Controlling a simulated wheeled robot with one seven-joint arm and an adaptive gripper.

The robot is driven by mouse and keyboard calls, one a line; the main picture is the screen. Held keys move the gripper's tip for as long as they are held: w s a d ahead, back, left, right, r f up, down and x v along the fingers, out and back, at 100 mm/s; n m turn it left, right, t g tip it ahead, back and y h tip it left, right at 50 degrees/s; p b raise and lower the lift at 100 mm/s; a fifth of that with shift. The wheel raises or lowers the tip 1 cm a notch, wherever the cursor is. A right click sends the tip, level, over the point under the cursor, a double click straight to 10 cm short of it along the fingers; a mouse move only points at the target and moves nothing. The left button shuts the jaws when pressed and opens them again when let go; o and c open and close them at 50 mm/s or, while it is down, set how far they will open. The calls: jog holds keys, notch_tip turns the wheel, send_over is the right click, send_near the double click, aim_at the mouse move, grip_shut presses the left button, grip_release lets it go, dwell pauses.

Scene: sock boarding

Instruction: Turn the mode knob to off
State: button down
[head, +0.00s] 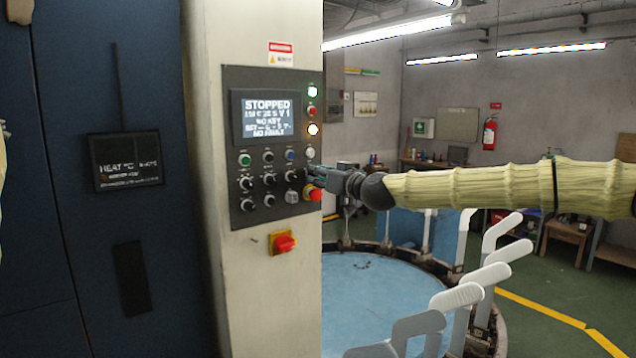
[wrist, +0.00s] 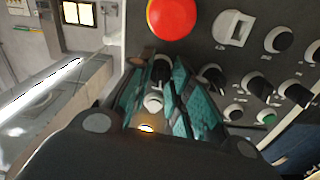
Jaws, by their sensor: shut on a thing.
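The control panel (head: 232,150) is dark, on a cream column, with rows of buttons and knobs. My gripper (head: 311,176) reaches it from the right, at the panel's right edge. In the wrist view its teal-padded fingers (wrist: 163,74) are shut on a black knob (wrist: 160,68), one finger on each side. This is the right-end knob of the upper knob row, taken as the mode knob. Its label cannot be read, its pointer direction is unclear, and the gripper hides it in the head view. The display (head: 266,116) reads STOPPED, with smaller lines partly legible.
A red emergency-stop button (wrist: 172,18) sits beside the held knob, with a grey key switch (wrist: 234,28) near it. A white button (wrist: 153,103) and a lit amber lamp (wrist: 146,128) lie between the fingers' bases. A red-yellow rotary switch (head: 284,243) is below the panel.

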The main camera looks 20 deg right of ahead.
jog(key=shift+d+m+b, duration=0.1)
jog(key=shift+m+b, duration=0.3)
jog(key=shift+m, duration=0.2)
jog(key=shift+r, duration=0.1)
jog(key=c, duration=1.3)
grip_release()
jog(key=shift+s, duration=0.1)
jog(key=shift+v, duration=5.95)
